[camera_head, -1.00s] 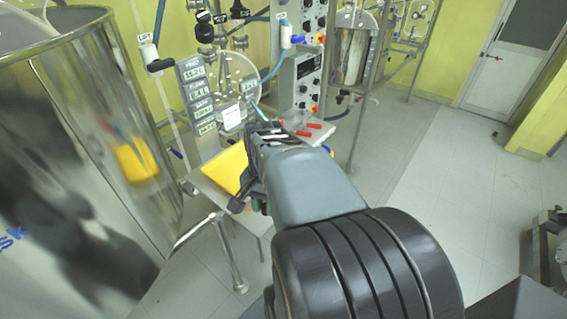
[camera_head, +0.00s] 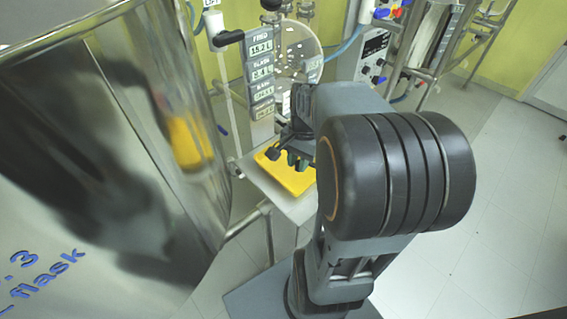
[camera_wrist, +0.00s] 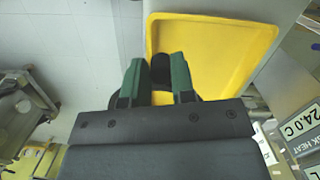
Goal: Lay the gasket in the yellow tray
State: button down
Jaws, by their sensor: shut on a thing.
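The yellow tray (camera_head: 290,182) sits on a small bench in the head view. It fills the upper right of the wrist view (camera_wrist: 225,30) and its inside looks empty where I can see it. My gripper (camera_wrist: 157,62) has green fingers shut on a black piece, which I take to be the gasket (camera_wrist: 160,72). Dark curved edges show beside the fingers, and the rest of it is hidden behind them. In the head view my gripper (camera_head: 290,158) is above the tray, and the gasket cannot be told apart from it.
A large shiny steel vessel (camera_head: 110,150) stands close on the left. Labelled plates (camera_head: 261,75) and a round glass vessel (camera_head: 300,48) stand behind the tray. A metal frame with a control box (camera_head: 375,50) is behind to the right. Floor at the right is clear.

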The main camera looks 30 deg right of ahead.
jog(key=w+f, duration=0.4)
jog(key=w, duration=0.1)
jog(key=w+f, duration=0.2)
jog(key=shift+w+a+f, duration=0.25)
jog(key=shift+w+f, duration=0.05)
jog(key=shift+f, duration=0.1)
jog(key=shift+w+f, duration=0.15)
jog(key=shift+f, duration=0.1)
jog(key=shift+w+f, duration=0.1)
jog(key=shift+f, duration=1.45)
jog(key=shift+b, duration=0.3)
jog(key=c, duration=1.2)
grip_release()
jog(key=shift+c, duration=0.2)
notch_tip(320, 180, up, 12)
jog(key=p, duration=0.1)
jog(key=s+a+r+n+t+h, duration=0.1)
jog(key=s+a+n+t, duration=0.3)
jog(key=s+a+n, duration=0.6)
jog(key=a+n, duration=0.1)
jog(key=n, duration=0.2)
jog(key=shift+s+a+r, duration=0.2)
jog(key=shift+s+a, duration=0.05)
jog(key=shift+a, duration=0.15)
